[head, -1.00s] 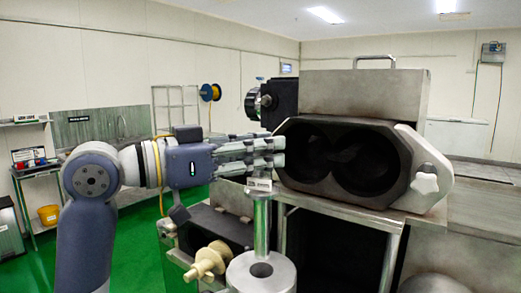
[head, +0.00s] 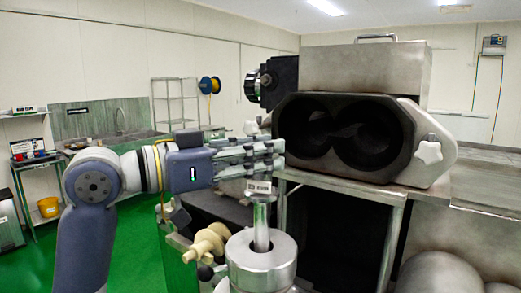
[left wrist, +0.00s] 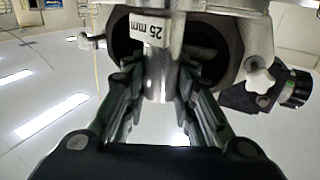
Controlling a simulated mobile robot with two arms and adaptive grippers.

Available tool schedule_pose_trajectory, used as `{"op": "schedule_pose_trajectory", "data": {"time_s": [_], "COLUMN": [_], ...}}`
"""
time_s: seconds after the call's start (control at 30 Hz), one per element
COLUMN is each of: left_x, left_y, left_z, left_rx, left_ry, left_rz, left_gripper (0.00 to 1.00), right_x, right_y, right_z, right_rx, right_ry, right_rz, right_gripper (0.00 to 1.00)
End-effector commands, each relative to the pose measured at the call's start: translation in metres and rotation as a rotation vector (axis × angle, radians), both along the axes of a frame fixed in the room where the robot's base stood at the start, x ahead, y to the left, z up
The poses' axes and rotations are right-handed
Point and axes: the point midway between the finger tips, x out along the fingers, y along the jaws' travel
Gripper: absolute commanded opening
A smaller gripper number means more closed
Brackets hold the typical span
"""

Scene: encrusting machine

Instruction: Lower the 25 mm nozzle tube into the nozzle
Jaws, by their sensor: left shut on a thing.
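The 25 mm nozzle tube (head: 261,217) is a shiny upright metal tube with a white label near its top. Its lower end meets the central hole of the round metal nozzle (head: 262,275) and seems to be inside it; the depth is hidden. My left gripper (head: 264,152) comes in from the left above the nozzle, shut on the upper part of the tube. In the left wrist view the tube (left wrist: 157,80) stands between the two fingers, with its "25 mm" label readable. The right gripper is not in view.
The encrusting machine's housing (head: 362,68) with its double-bore block (head: 290,150) stands just behind and right of the gripper. A cream-coloured spool-like part (head: 207,243) is left of the nozzle. A steel table (head: 490,181) extends right. Green floor lies open at left.

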Motion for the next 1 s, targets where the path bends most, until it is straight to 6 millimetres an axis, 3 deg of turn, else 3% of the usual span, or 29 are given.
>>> {"op": "schedule_pose_trajectory", "data": {"time_s": [0.57, 1.0], "left_x": [0.000, 0.000], "left_y": [0.000, 0.000], "left_z": [-0.006, -0.036], "left_rx": [-0.001, -0.002], "left_ry": [-0.002, -0.001], "left_rz": [0.000, 0.001], "left_gripper": [0.00, 0.00], "right_x": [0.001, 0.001], "right_y": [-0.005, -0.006], "right_z": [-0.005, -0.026], "right_rx": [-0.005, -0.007], "right_ry": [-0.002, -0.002], "right_rz": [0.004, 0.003], "right_gripper": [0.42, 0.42]}}
